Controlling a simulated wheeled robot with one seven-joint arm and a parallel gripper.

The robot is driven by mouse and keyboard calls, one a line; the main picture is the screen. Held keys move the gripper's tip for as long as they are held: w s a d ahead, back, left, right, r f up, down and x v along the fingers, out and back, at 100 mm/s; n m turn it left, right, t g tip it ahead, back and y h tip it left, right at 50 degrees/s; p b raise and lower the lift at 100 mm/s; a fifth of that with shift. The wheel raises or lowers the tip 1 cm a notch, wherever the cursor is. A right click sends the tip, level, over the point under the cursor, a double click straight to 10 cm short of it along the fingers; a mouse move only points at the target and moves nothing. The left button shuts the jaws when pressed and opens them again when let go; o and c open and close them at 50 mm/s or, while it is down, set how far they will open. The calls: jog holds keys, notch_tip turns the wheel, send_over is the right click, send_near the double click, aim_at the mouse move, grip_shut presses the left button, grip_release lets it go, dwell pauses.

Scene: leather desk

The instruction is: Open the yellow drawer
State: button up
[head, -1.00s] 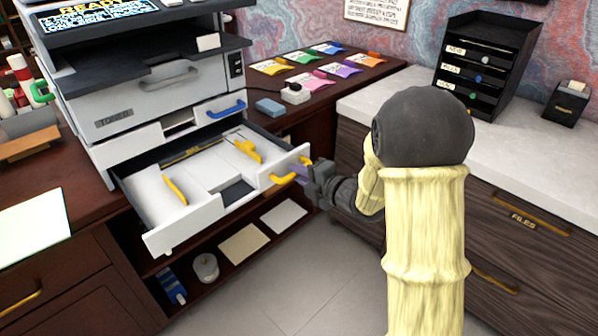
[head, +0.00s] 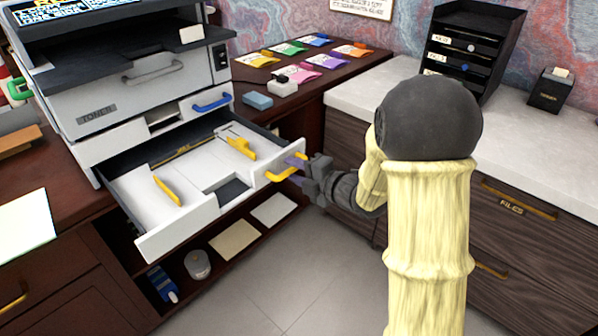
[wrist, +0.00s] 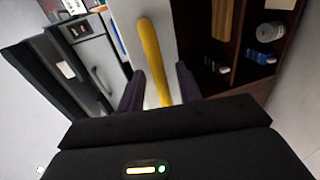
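The yellow drawer is a white paper tray with a yellow handle (head: 281,176), under the toner unit of the printer. The drawer (head: 193,225) stands pulled far out, its inside showing, with yellow guides in it. My gripper (head: 297,163) is at the right part of the drawer front, at the yellow handle. In the wrist view the handle (wrist: 150,50) runs down between my two dark fingers (wrist: 160,88). The fingers stand apart, with a narrow gap to the handle on each side.
A blue handle (head: 212,102) sits on the shut drawer above. A low shelf with paper sheets (head: 235,240) and a roll (head: 197,264) lies under the open drawer. A files cabinet (head: 510,215) stands at right. The floor in front is clear.

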jog(key=shift+s+d, duration=0.1)
jog(key=p+v, duration=0.1)
jog(key=v, duration=1.6)
jog(key=shift+d, duration=0.1)
